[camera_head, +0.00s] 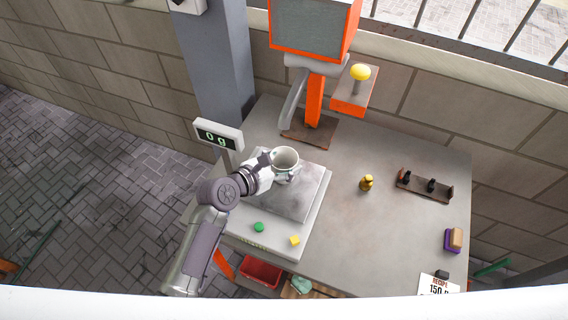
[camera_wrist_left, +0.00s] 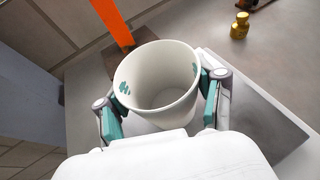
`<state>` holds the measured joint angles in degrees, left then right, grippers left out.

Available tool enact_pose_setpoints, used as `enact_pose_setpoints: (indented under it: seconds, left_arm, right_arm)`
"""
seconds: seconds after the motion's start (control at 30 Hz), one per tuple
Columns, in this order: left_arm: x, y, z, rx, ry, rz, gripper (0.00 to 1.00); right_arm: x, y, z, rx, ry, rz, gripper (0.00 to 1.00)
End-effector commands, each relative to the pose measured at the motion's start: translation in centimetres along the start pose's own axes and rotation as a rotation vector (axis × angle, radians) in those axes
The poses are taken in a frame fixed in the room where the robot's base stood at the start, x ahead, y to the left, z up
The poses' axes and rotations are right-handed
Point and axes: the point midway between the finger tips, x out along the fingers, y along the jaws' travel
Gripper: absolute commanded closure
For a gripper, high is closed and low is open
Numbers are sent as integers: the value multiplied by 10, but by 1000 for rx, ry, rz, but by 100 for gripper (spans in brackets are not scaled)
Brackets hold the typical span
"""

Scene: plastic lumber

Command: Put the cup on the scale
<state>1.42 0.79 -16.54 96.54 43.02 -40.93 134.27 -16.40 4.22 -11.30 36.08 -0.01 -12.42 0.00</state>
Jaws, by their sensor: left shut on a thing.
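A white cup (camera_head: 285,159) with teal marks is held upright by my left gripper (camera_head: 272,166). In the left wrist view the cup (camera_wrist_left: 158,82) is empty and sits between the two teal-padded fingers of my left gripper (camera_wrist_left: 163,112). The scale (camera_head: 318,205) is a light platform with a grey metal plate. The cup is over the back part of the plate; I cannot tell whether it touches it. The scale's display (camera_head: 218,136) reads "0 g". My right gripper is not in view.
A green knob (camera_head: 259,227) and a yellow knob (camera_head: 295,240) are on the scale's front. A brass weight (camera_head: 367,183) and a dark rack (camera_head: 425,186) stand to the right. An orange machine (camera_head: 315,100) is behind. The table's (camera_head: 350,235) middle is clear.

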Motion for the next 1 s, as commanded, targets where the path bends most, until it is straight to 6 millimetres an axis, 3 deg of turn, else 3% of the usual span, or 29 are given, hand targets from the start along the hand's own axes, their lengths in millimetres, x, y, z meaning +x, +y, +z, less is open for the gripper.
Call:
enact_pose_setpoints:
  seconds: [0.2, 0.23, 0.37, 0.77, 1.0]
  left_arm:
    - [1, 0, -3, -1, 1, 0, 50]
    - [1, 0, -2, -1, 1, 0, 27]
    - [1, 0, -2, 0, 1, 0, 7]
    - [-2, 0, 1, 1, 0, 0, 7]
    - [-43, 0, -1, 1, 0, 1, 7]
  right_arm:
    - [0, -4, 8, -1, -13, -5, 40]
    - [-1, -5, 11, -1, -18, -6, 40]
    - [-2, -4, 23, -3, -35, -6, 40]
    - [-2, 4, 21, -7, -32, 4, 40]
    - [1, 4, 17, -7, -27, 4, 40]
